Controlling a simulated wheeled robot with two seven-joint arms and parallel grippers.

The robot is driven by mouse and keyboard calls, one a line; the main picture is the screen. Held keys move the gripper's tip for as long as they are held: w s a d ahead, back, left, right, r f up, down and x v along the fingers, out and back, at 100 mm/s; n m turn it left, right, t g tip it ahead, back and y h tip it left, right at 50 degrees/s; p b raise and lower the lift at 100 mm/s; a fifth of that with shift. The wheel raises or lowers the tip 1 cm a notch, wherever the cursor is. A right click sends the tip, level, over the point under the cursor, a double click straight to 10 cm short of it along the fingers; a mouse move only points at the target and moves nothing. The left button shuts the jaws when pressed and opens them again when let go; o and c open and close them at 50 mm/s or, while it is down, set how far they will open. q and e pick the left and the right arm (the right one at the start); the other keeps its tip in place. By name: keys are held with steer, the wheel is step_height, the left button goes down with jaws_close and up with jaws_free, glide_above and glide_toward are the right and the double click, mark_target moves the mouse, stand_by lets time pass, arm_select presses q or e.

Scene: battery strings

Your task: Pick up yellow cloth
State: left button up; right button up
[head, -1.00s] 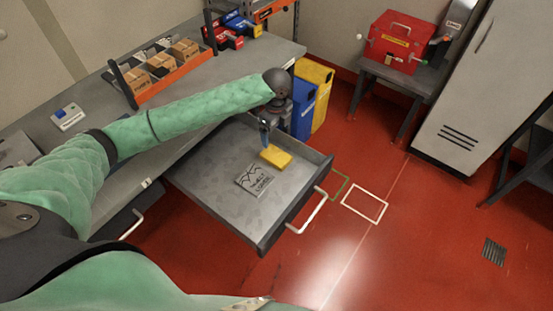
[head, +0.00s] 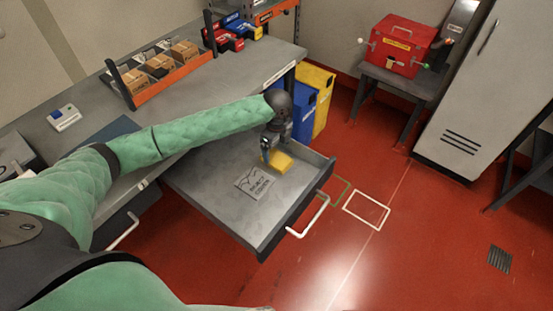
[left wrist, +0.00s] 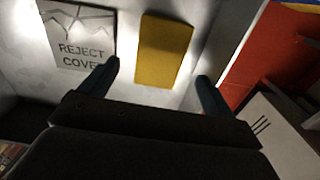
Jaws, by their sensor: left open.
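The yellow cloth (head: 281,162) lies flat in the open drawer (head: 225,212), near its far right corner, beside a grey "REJECT COVER" label (head: 254,183). My left gripper (head: 268,157) reaches down into the drawer at the left edge of the cloth. In the left wrist view the cloth (left wrist: 163,50) shows as a folded yellow rectangle beyond the fingers. The open left gripper (left wrist: 160,85) has one blue finger on each side of the cloth's near end, with nothing between them. I cannot tell its exact height above the cloth. My right gripper is not in view.
The drawer's front has a white handle (head: 308,217). Blue (head: 304,106) and yellow (head: 323,95) bins stand just behind the drawer. An orange rack of small boxes (head: 172,70) sits on the workbench. A red case (head: 402,46) stands on a side table. Red floor is open to the right.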

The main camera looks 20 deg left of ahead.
mark_target(276, 158)
arm_select(q)
steer(key=shift+f+p, duration=0.6)
steer(key=shift+f, duration=1.7)
steer(key=c, duration=1.1)
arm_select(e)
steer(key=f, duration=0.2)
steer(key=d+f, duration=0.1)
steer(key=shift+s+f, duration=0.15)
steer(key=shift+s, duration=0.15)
